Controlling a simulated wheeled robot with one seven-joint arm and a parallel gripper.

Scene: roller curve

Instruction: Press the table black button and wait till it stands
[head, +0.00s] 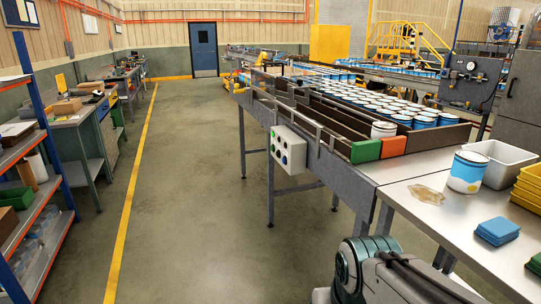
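A pale grey control box (289,151) is fixed to the near side of the roller conveyor (340,172), below its rail. Several small round buttons sit on its face, some green, some dark, one bluish; they are too small to tell surely which is black. Many white-lidded blue cans (383,130) stand in rows on the conveyor. A single frame does not show whether they are moving. My gripper is not in view; only a grey and teal part of my arm shows at the bottom, well in front of the box.
The steel table (413,192) at the right holds a blue and white can (467,172), a white bin (500,161), yellow trays (528,185) and blue cloths (497,231). Green (366,151) and orange (393,147) blocks close the lane ends. The floor (205,200) left of the conveyor is clear.

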